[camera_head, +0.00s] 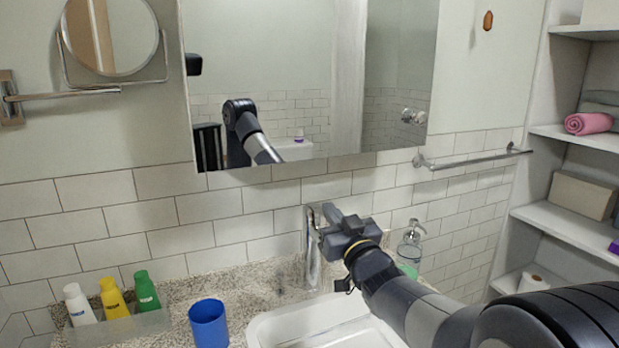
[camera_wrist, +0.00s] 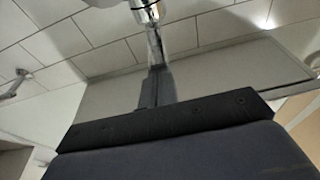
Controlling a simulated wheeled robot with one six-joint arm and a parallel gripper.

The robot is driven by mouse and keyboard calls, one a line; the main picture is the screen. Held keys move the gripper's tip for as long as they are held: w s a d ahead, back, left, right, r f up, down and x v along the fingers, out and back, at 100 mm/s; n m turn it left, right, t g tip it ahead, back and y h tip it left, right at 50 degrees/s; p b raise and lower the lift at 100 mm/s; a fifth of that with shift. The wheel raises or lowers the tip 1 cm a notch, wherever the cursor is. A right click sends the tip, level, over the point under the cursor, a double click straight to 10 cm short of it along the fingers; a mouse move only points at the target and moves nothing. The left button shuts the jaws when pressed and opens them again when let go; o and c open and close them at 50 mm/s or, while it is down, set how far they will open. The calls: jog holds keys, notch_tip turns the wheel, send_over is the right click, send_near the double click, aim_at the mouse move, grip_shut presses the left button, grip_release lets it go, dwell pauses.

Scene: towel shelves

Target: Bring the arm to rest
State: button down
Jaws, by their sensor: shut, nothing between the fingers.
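My gripper (camera_head: 328,213) is shut and empty at the end of my arm, which reaches in from the lower right of the head view. It is raised above the sink, right in front of or against the chrome faucet (camera_head: 313,262); I cannot tell whether they touch. In the wrist view the closed fingers (camera_wrist: 157,72) point toward the metal faucet (camera_wrist: 148,14) at the top, with the tiled wall behind.
A white sink (camera_head: 268,332) lies below my arm. A blue cup (camera_head: 208,325) and a tray of bottles (camera_head: 120,328) stand left. A soap dispenser (camera_head: 410,244) stands behind my arm. A mirror cabinet (camera_head: 300,60) is above; shelves (camera_head: 575,228) with a pink towel (camera_head: 588,123) are right.

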jog(key=shift+a+r+p, duration=0.15)
jog(key=shift+r+p, duration=0.1)
jog(key=shift+p, duration=0.85)
jog(key=shift+w+r+g+p, duration=0.15)
jog(key=shift+g+p, duration=0.25)
jog(key=shift+p, duration=0.5)
jog(key=r+g+p, duration=0.1)
jog(key=p, duration=0.4)
jog(key=w+r+g+h+p, duration=0.1)
jog(key=p, duration=0.4)
jog(key=shift+a, duration=0.15)
jog(key=p, duration=0.2)
jog(key=r+g+p, duration=0.1)
jog(key=p, duration=0.2)
jog(key=shift+w+a+h, duration=0.15)
jog(key=shift+w+h, duration=0.15)
jog(key=shift+w, duration=0.05)
jog(key=r, duration=0.1)
jog(key=w+r, duration=0.1)
jog(key=r, duration=0.1)
jog(key=shift+w+a+b, duration=0.25)
jog(key=shift+a+b, duration=0.05)
jog(key=shift+b, duration=0.05)
jog(key=shift+s+d+r, duration=0.15)
jog(key=shift+s+d, duration=0.05)
jog(key=shift+s, duration=0.25)
jog(key=shift+d, duration=0.1)
